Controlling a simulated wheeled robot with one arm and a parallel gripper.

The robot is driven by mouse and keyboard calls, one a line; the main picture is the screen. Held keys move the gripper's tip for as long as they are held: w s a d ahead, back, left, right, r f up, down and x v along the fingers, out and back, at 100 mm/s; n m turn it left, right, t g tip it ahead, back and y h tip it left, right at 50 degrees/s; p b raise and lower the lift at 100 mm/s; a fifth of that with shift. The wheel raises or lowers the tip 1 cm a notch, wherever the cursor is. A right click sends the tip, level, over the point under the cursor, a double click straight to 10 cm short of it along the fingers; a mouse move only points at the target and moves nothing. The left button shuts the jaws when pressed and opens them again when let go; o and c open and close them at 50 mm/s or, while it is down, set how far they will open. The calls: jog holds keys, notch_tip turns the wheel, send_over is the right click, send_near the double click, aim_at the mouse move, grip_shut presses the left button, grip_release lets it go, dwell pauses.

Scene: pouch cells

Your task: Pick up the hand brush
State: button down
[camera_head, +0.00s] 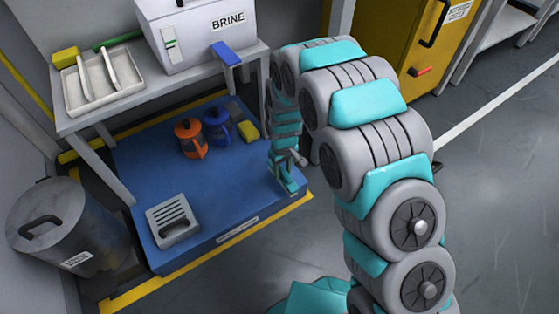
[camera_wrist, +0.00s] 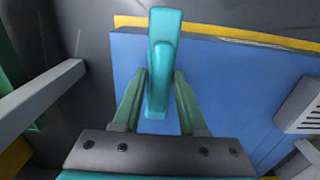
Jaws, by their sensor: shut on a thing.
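The hand brush (camera_wrist: 165,35) is a long teal piece between my fingers in the wrist view; its bristles are not visible. My gripper (camera_wrist: 160,85) is shut on it, one finger on each side. In the head view my gripper (camera_head: 289,161) is at the right front end of the blue platform, and the teal brush (camera_head: 286,182) shows small beneath it. I cannot tell whether the brush touches the platform.
The blue platform (camera_head: 200,232) holds an orange lidded pot (camera_head: 190,138), a blue one (camera_head: 217,127), a yellow block (camera_head: 248,131) and a grey slotted box (camera_head: 173,220). A bench (camera_head: 100,115) with a BRINE box (camera_head: 200,30) stands over its back. A bin (camera_head: 65,230) is left.

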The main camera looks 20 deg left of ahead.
jog(key=s+d+r, duration=0.1)
jog(key=s+d, duration=0.4)
jog(key=s, duration=0.4)
jog(key=shift+d+p, duration=0.15)
jog(key=shift+p, duration=0.15)
jog(key=shift+w, duration=0.1)
